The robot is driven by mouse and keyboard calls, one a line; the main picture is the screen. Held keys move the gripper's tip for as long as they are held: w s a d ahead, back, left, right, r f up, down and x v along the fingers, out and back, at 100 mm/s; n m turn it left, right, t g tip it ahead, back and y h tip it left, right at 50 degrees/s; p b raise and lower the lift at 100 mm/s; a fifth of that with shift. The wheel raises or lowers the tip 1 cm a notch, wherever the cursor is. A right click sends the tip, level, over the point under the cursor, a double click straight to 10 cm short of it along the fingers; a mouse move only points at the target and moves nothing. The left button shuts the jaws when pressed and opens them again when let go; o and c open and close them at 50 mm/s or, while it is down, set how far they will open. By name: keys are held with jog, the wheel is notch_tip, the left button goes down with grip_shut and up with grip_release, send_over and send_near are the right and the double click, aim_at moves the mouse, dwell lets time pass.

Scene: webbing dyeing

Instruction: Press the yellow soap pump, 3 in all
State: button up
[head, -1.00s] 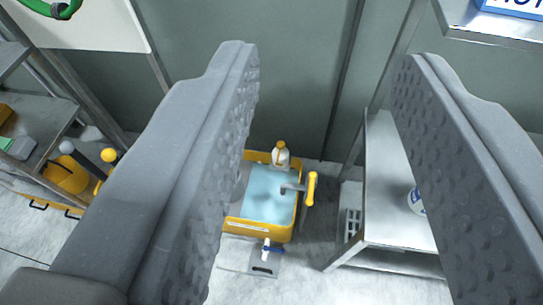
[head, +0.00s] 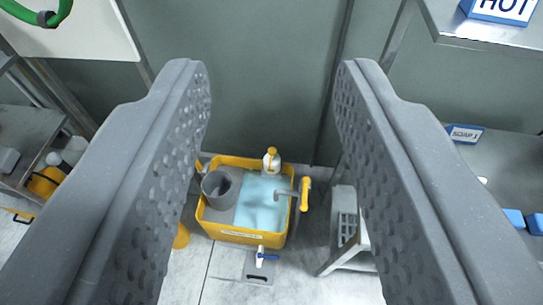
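A white soap bottle with a yellow pump top (head: 271,161) stands upright at the back edge of a yellow basin unit (head: 231,234) low in the middle of the view. The basin holds pale blue water, and a grey cup (head: 221,187) stands on its left part. My gripper (head: 277,75) is open and empty. Its two grey, dimpled fingers frame the basin from left and right. The pump shows between them, well beyond the fingertips and apart from them.
A tap with a yellow handle (head: 305,194) rises at the basin's right side. A blue-handled valve (head: 262,257) is at its front. A steel table with a SOAP 1 sign (head: 465,134) stands right. Shelving (head: 30,140) stands left. A grey wall is behind.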

grip_shut()
dwell(1.5)
